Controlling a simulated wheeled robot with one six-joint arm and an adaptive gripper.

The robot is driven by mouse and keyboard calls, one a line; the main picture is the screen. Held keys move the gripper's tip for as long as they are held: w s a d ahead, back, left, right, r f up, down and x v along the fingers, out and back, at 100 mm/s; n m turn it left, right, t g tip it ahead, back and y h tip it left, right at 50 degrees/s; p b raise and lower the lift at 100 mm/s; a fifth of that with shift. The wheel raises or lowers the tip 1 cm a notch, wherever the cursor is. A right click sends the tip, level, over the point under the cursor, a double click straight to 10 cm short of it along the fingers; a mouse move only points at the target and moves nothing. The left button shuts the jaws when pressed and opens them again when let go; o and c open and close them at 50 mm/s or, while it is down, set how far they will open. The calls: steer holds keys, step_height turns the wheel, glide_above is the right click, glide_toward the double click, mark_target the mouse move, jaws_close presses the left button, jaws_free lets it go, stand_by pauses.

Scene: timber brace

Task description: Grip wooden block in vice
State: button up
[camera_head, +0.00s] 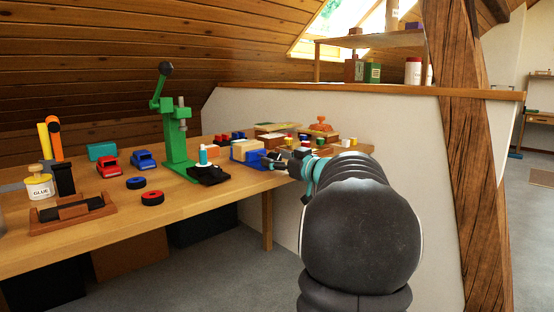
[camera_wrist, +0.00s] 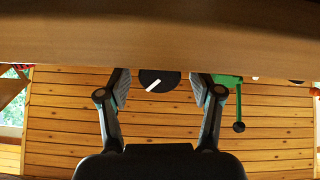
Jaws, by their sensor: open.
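A light wooden block (camera_head: 243,149) sits at the blue vice (camera_head: 256,160) near the front edge of the workbench. I cannot tell whether the vice's jaws touch the block. My gripper (camera_head: 273,161) is just right of the vice in the head view, with my arm partly covering that area. In the wrist view my gripper (camera_wrist: 160,78) is open, its two fingers apart. A round black knob (camera_wrist: 158,82) with a white stripe shows between the fingertips, with a gap on both sides. The block is not seen in the wrist view.
A green drill press (camera_head: 179,140) stands left of the vice, and its lever shows in the wrist view (camera_wrist: 239,126). The workbench (camera_head: 180,201) also holds toy cars, a glue jar (camera_head: 39,184) and small paint pots. A wooden post (camera_head: 466,150) stands at right.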

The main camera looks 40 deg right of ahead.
steer(key=c, duration=1.1)
steer(key=shift+m+b, duration=0.55)
steer(key=shift+m, duration=0.25)
steer(key=shift+c, duration=0.2)
steer(key=o, duration=1.1)
steer(key=shift+o, duration=0.2)
steer(key=s+d, duration=0.1)
steer(key=s, duration=1.1)
